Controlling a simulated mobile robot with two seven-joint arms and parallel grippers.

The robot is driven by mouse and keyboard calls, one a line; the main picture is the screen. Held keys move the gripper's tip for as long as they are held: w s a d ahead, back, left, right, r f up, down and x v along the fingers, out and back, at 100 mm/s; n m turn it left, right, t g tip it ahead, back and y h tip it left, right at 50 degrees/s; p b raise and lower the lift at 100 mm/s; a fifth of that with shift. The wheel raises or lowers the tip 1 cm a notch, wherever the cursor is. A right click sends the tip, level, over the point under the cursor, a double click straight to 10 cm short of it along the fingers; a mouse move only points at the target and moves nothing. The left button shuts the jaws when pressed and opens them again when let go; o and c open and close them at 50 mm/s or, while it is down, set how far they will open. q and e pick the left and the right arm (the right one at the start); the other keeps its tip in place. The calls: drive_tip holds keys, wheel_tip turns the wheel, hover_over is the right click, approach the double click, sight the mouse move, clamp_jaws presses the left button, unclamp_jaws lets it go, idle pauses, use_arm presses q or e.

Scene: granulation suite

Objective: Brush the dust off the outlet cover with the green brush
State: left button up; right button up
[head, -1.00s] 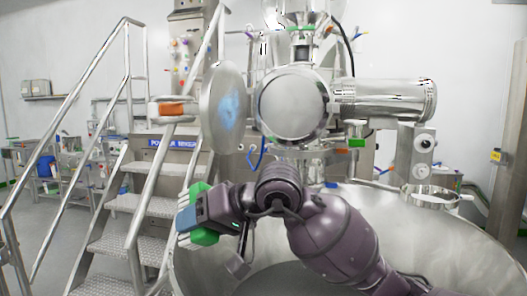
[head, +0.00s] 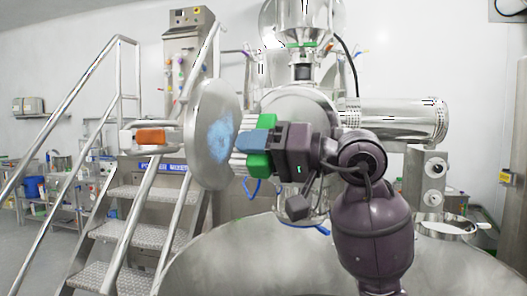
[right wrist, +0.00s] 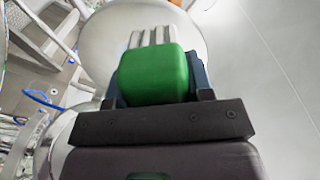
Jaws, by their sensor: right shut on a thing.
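The outlet cover (head: 208,100) is a round steel disc standing open on its edge, left of the machine's round steel outlet in the head view. A pale blue patch of dust (head: 221,136) lies on its face. My right gripper (head: 254,142) is shut on the green brush (head: 258,165), whose green body shows above and below the finger. The pale bristles (head: 238,150) point left at the cover, close to its dusty face; I cannot tell whether they touch. In the right wrist view the green brush (right wrist: 153,75) is between the fingers, with the cover (right wrist: 103,38) behind. My left gripper is out of view.
A metal staircase with handrails (head: 128,200) stands left of the cover, with an orange-ended bracket (head: 150,137) beside the cover. The large steel bowl (head: 230,255) lies below. A horizontal steel cylinder (head: 395,118) extends at right.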

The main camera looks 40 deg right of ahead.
sight(224, 147)
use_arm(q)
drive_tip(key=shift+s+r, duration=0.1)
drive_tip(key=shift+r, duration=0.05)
use_arm(e)
drive_tip(key=x, duration=0.4)
drive_tip(key=shift+w+a, duration=0.1)
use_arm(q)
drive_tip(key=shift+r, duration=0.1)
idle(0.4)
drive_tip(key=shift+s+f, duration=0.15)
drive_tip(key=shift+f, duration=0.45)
use_arm(e)
drive_tip(key=shift+x, duration=1.05)
